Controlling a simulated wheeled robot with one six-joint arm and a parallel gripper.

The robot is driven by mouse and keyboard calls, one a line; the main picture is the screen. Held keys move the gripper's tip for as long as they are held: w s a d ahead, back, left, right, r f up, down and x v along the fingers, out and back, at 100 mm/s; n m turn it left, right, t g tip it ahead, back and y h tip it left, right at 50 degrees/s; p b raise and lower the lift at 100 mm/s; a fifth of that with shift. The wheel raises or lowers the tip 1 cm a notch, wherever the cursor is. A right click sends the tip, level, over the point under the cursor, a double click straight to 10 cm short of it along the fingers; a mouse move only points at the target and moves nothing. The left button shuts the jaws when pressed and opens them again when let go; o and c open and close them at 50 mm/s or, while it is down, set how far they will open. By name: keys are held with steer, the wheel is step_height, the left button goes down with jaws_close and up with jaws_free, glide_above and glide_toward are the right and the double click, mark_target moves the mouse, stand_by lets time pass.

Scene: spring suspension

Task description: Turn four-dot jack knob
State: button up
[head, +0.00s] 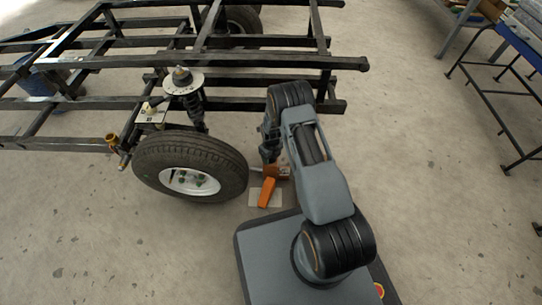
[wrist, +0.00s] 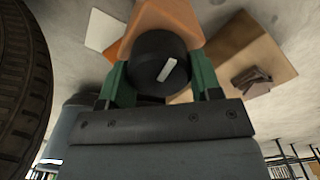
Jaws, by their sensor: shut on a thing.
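The jack (head: 267,192) is an orange body on the floor just right of the wheel, and its orange casing (wrist: 160,17) fills the top middle of the wrist view. Its knob (wrist: 160,60) is round and black, with a white pointer bar slanting up to the right. My gripper (wrist: 160,76) has its green fingers on both sides of the knob, shut on it. In the head view my arm hides the knob and the fingers. No dot marks can be made out in either view.
The tyre (head: 190,165) stands close left of the jack, and its dark tread (wrist: 22,90) shows in the wrist view. The black frame (head: 265,62) with a spring strut (head: 190,95) is above and behind. A tan board (wrist: 240,60) lies beside the jack.

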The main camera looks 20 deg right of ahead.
steer(key=shift+a+m, duration=0.1)
steer(key=shift+m, duration=1.2)
